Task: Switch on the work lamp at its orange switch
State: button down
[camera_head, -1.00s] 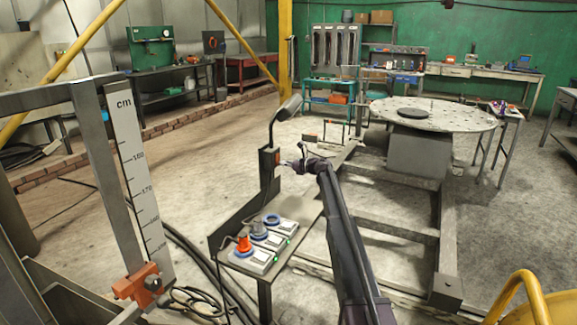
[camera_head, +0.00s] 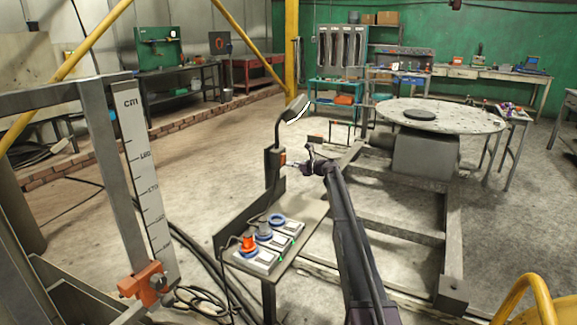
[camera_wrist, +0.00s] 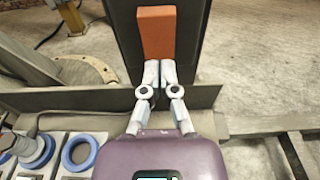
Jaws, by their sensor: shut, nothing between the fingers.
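In the wrist view the switch (camera_wrist: 156,32) is an upright orange block on a dark plate. My gripper (camera_wrist: 159,63) is shut and empty, its fingertips together at the lower edge of the switch. I cannot tell whether they touch it. In the head view my gripper (camera_head: 291,165) is just right of the switch.
Sockets with blue rings and an orange plug (camera_head: 248,243) sit on the bench below the lamp. A round perforated table (camera_head: 450,116) stands at the right behind a metal frame. A cm scale (camera_head: 147,185) stands at the left. Cables lie on the floor.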

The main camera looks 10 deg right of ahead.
jog(key=f+b+v, duration=0.1)
jog(key=f+v, duration=0.2)
jog(key=v, duration=1)
jog(key=shift+b, duration=0.3)
jog(key=shift+s+f, duration=0.1)
jog(key=s+a+f+n+g+h, duration=0.2)
jog(key=s+a+f+n, duration=0.2)
jog(key=s, duration=0.5)
jog(key=s+a+f+n+g+h, duration=0.2)
jog(key=s+a+f+n, duration=0.25)
jog(key=s, duration=0.45)
jog(key=s+a+f+n+g+h, duration=0.1)
jog(key=s+a+f+n+g, duration=0.25)
jog(key=s, duration=0.55)
jog(key=s+d+f+n+g+h, duration=0.15)
jog(key=s+n+h, duration=0.35)
jog(key=s, duration=0.9)
jog(key=s+f+n+g+h, duration=0.1)
jog(key=s+f+n+h, duration=0.2)
jog(key=s+n, duration=0.75)
notch_tip(320, 180, up, 25)
jog(key=s+m+p, duration=0.2)
jog(key=p, duration=2.3)
jog(key=shift+s, duration=0.4)
jog(key=shift+d, duration=0.15)
